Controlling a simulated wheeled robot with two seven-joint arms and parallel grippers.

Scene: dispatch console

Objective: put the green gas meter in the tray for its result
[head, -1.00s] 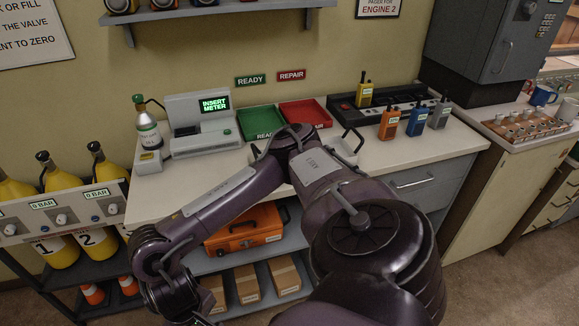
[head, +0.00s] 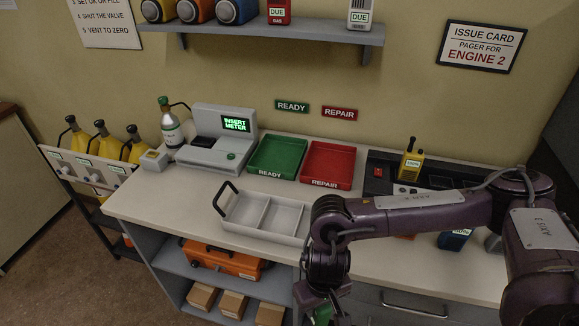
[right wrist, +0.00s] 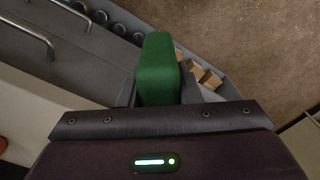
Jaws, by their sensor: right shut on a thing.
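My right gripper (head: 316,308) is shut on the green gas meter (head: 323,315), low in front of the counter at the bottom of the head view. In the right wrist view the meter (right wrist: 158,62) stands out as a plain green block between the fingers; no result shows on its visible side. The green READY tray (head: 250,168) and the red REPAIR tray (head: 344,184) lie side by side at the back of the counter, both empty. The tester (head: 210,158) left of them shows "INSERT METER". My left gripper is not in view.
A grey three-compartment carrier (head: 227,208) with a black handle stands in front of the trays, empty. A gas bottle (head: 170,128) is at the left; a radio charger (head: 379,187) is at the right. Below are an orange case (head: 228,262) and small boxes (head: 233,303).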

